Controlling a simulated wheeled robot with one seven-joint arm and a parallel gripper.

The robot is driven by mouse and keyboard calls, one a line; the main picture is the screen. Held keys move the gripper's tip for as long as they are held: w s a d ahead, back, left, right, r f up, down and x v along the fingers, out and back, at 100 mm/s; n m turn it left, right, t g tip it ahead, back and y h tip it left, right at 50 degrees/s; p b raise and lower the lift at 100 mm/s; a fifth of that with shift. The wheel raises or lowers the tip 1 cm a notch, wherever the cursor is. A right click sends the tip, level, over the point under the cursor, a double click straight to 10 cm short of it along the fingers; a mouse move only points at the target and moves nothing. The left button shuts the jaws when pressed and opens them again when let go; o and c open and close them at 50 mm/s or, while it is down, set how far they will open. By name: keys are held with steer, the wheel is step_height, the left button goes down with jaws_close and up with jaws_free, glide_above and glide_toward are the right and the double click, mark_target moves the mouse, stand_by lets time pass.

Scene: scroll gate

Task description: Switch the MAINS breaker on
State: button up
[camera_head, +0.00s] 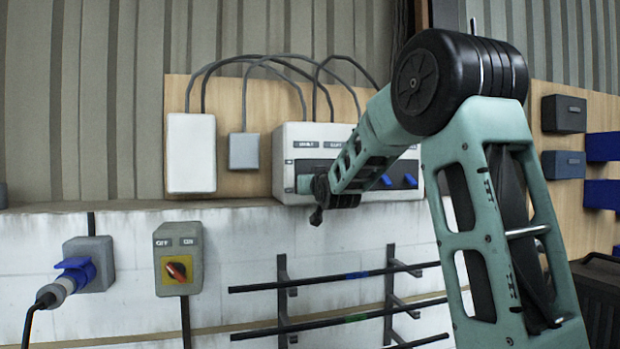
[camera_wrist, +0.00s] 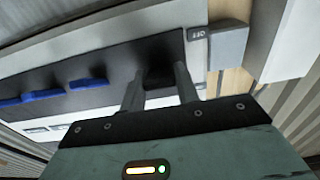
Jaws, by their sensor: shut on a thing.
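The breaker panel (camera_head: 284,165) is a pale box on the wooden board, with a dark front strip and small labels along its top. My arm covers its middle, and I cannot read the MAINS label surely. My gripper (camera_head: 325,195) is at the lower left of the panel; its fingertips are hidden in the head view. In the wrist view my gripper (camera_wrist: 161,74) has its two fingers on either side of a dark breaker handle (camera_wrist: 158,77), shut on it. Several blue levers (camera_wrist: 88,83) sit in a row on the panel to the left there.
A yellow-faced box with a red rotary switch (camera_head: 178,270) and a blue plug in a socket (camera_head: 78,270) are on the wall below. White (camera_head: 191,152) and grey (camera_head: 244,151) boxes stand left of the panel. Rack bars (camera_head: 340,279) stick out underneath. Cables loop above.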

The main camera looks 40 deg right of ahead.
mark_target(309, 165)
step_height(309, 165, up, 2)
steer(key=g+p, duration=0.1)
steer(key=g+y+p, duration=0.2)
steer(key=g+p, duration=0.1)
steer(key=shift+r, duration=0.25)
steer(key=g, duration=0.1)
steer(key=r+g+y+p, duration=0.1)
steer(key=g, duration=0.1)
steer(key=g+y, duration=0.1)
steer(key=g, duration=0.1)
steer(key=shift+w+d+r, duration=0.2)
steer(key=shift+w, duration=0.2)
steer(key=shift+y, duration=0.3)
steer(key=o, duration=1)
steer(key=shift+r, duration=0.1)
steer(key=b+v, duration=0.5)
steer(key=v, duration=1.2)
steer(key=shift+a+r, duration=0.1)
steer(key=shift+r, duration=0.1)
